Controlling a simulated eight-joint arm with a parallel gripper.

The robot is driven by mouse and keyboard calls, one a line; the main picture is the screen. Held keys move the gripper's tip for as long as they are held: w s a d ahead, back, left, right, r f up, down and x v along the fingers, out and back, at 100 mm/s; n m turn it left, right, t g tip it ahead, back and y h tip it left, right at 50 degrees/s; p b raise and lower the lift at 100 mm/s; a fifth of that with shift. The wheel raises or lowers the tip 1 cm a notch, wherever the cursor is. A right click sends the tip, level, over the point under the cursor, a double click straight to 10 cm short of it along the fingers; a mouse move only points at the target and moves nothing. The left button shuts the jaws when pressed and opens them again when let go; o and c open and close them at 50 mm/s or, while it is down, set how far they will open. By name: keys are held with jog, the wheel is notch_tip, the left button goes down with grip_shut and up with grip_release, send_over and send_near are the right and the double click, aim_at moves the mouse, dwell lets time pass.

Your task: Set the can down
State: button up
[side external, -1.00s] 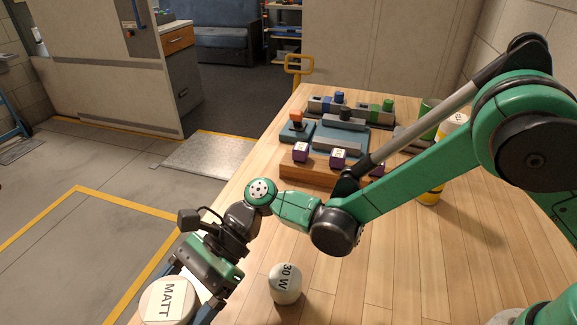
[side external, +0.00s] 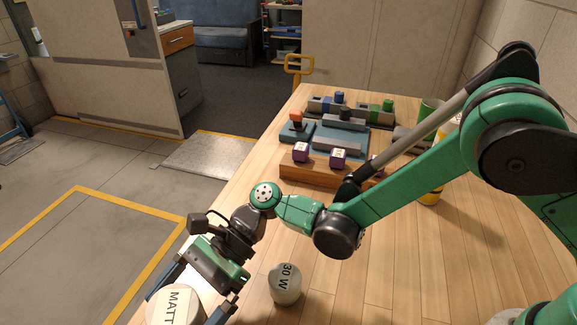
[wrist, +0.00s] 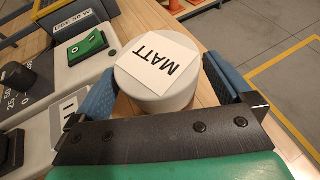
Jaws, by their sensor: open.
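A white can with a square label reading MATT (side external: 174,306) is at the bottom left of the side view, partly cut off by the frame edge. My gripper (side external: 190,294) is open, with a finger on each side of it. In the wrist view the can (wrist: 158,88) is upright between my gripper's blue fingers (wrist: 160,92). A gap shows at the right finger; contact at the left cannot be told. The can appears to stand on the wooden surface (wrist: 205,97), though its base is mostly hidden.
A smaller white can marked 30 W (side external: 285,285) stands on the wooden table (side external: 400,285) right of my gripper. Purple cubes (side external: 338,158) and grey-blue fixtures (side external: 340,135) are farther back. In the wrist view, a panel with a green switch (wrist: 88,47) lies close left of the can.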

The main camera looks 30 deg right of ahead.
jog(key=w+d+r+n+t+h, duration=0.1)
jog(key=w+d+r+t, duration=0.2)
jog(key=d, duration=0.5)
jog(key=w+d+r+n+t+h, duration=0.1)
jog(key=w+d+r+t, duration=0.1)
jog(key=d+r, duration=0.35)
jog(key=s+d+n+t+h, duration=0.2)
jog(key=d+n+h, duration=0.3)
jog(key=d, duration=0.5)
jog(key=s+d+n+t+h, duration=0.3)
jog(key=d+n+t+h, duration=0.2)
jog(key=d, duration=0.6)
jog(key=shift+n, duration=0.7)
